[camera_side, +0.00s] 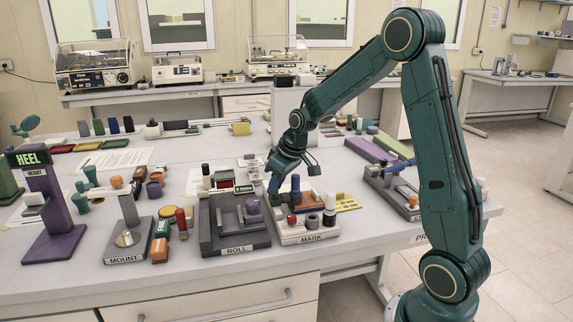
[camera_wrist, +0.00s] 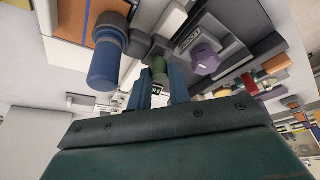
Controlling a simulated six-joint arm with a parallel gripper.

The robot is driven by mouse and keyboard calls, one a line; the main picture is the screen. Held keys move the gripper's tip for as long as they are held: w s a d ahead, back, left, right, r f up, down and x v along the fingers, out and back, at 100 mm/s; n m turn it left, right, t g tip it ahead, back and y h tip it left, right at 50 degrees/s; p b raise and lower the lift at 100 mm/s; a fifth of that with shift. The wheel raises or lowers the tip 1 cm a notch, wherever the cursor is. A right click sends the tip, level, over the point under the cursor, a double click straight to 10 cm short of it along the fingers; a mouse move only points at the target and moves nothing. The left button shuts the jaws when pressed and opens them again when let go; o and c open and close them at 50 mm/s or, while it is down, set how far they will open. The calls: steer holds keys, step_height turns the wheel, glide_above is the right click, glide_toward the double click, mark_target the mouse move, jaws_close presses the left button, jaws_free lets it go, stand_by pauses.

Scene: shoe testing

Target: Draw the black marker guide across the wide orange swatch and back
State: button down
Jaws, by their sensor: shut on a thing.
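My gripper (camera_side: 273,188) is at the back left of the MARK station (camera_side: 309,236), with its fingers pointing down. In the wrist view my gripper (camera_wrist: 158,88) has a dark greenish cylinder (camera_wrist: 158,66) between its blue fingers. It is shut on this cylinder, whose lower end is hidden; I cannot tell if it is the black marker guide. The orange swatch (camera_wrist: 106,12) is partly visible at the upper left of the wrist view. A blue cylinder with a dark collar (camera_wrist: 104,66) stands beside or on it. This blue cylinder (camera_side: 296,188) also shows in the side view.
The grey ROLL station (camera_side: 234,240) with a purple knob (camera_side: 252,206) stands left of the MARK station. A red peg (camera_side: 291,219) and a white-and-black piece (camera_side: 329,213) stand at the MARK station's front. A yellow tray (camera_side: 347,202) lies to its right.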

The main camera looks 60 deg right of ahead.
steer(key=shift+s+a, duration=1.65)
steer(key=shift+a, duration=0.15)
steer(key=c, duration=1.3)
jaws_free()
steer(key=shift+r, duration=0.15)
steer(key=v, duration=1.3)
steer(key=shift+s+r, duration=0.25)
